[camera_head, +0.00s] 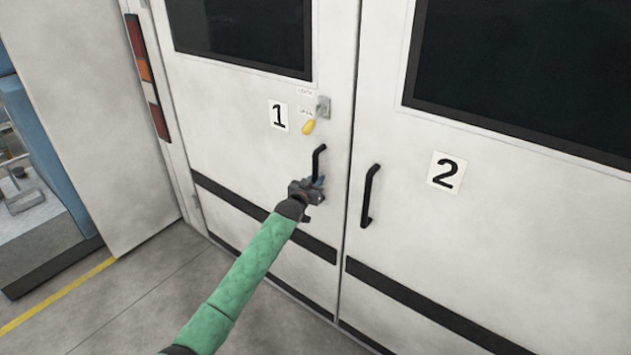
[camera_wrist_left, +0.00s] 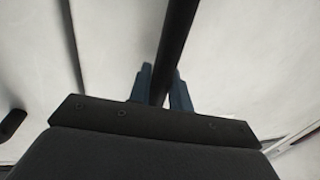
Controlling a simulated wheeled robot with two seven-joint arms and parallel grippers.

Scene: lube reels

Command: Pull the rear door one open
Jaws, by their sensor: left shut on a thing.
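Rear door one (camera_head: 240,150) is a white door marked with a black "1" in the head view. It stands shut or nearly so beside door two. Its black bar handle (camera_head: 318,160) is upright near the door's right edge. My left gripper (camera_head: 316,184) is shut on the lower part of this handle. In the left wrist view, the black handle (camera_wrist_left: 177,45) runs between the two blue fingertips (camera_wrist_left: 160,85). A yellow-gripped latch lever (camera_head: 310,126) sits on a metal plate above the handle. The lower end of the handle is hidden by my gripper. My right gripper is out of view.
Rear door two (camera_head: 500,220), marked "2", is on the right with its own black handle (camera_head: 369,196). A white panel (camera_head: 90,120) stands out at the left, with red and orange lights beside it. Grey floor (camera_head: 110,300) is clear at lower left.

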